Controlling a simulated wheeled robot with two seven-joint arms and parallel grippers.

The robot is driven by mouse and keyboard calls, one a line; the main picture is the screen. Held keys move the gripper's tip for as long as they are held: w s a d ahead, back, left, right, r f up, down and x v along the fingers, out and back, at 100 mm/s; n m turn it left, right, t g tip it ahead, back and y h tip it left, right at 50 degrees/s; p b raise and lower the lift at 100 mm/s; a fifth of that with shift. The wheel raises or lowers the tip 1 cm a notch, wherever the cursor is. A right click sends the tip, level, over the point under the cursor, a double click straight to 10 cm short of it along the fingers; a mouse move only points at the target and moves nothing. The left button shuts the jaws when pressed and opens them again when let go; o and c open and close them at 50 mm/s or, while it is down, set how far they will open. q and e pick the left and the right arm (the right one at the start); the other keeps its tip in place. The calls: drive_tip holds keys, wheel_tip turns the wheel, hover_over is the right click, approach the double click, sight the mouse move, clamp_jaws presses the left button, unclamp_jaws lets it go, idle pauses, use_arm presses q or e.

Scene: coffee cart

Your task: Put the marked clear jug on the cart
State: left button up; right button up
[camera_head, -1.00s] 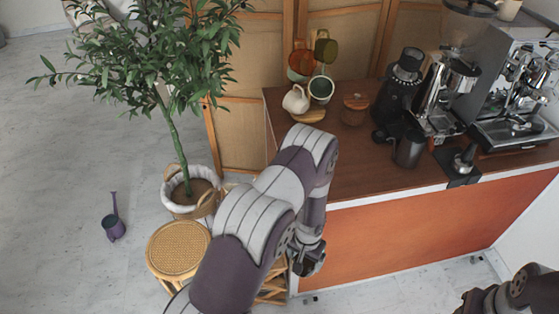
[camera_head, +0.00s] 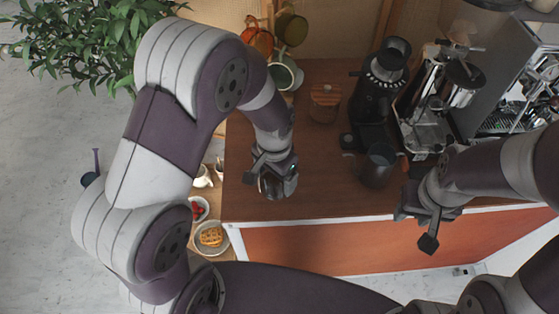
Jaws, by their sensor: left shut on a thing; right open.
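My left gripper (camera_head: 272,180) hangs over the left front part of the brown cart top (camera_head: 325,185). It is shut on a dark, see-through thing that appears to be the clear jug (camera_head: 278,187). The fingers hide much of it, its mark cannot be made out, and I cannot tell whether it touches the top. My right gripper (camera_head: 420,225) is open and empty at the cart's front edge, on the right.
A dark see-through cup (camera_head: 378,166) stands by the black grinder (camera_head: 375,95), near the espresso machine (camera_head: 505,85). A wooden-lidded jar (camera_head: 325,103) and mugs (camera_head: 284,75) stand at the back. A waffle plate (camera_head: 211,238) is left of the cart. The middle front of the top is clear.

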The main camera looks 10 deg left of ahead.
use_arm(q)
drive_tip(key=w+f, duration=0.1)
drive_tip(key=w, duration=0.1)
drive_tip(key=w+a+f+p, duration=0.1)
drive_tip(key=w+f, duration=0.1)
drive_tip(key=w, duration=0.1)
drive_tip(key=w+f, duration=0.1)
drive_tip(key=w, duration=0.2)
drive_tip(key=shift+a+f, duration=0.25)
drive_tip(key=shift+f, duration=0.1)
drive_tip(key=f+p, duration=0.2)
drive_tip(key=f, duration=0.1)
drive_tip(key=shift+s+d+f, duration=0.15)
drive_tip(key=shift+s, duration=0.2)
drive_tip(key=shift+d+f, duration=0.1)
drive_tip(key=shift+f, duration=0.05)
drive_tip(key=shift+w+f, duration=0.15)
drive_tip(key=shift+w, duration=0.05)
drive_tip(key=shift+f+b, duration=0.15)
drive_tip(key=shift+b, duration=0.15)
drive_tip(key=o, duration=0.9)
drive_tip(key=shift+o, duration=0.2)
drive_tip(key=shift+s, duration=0.1)
use_arm(e)
wheel_tip(320, 180, up, 3)
drive_tip(key=shift+w, duration=0.15)
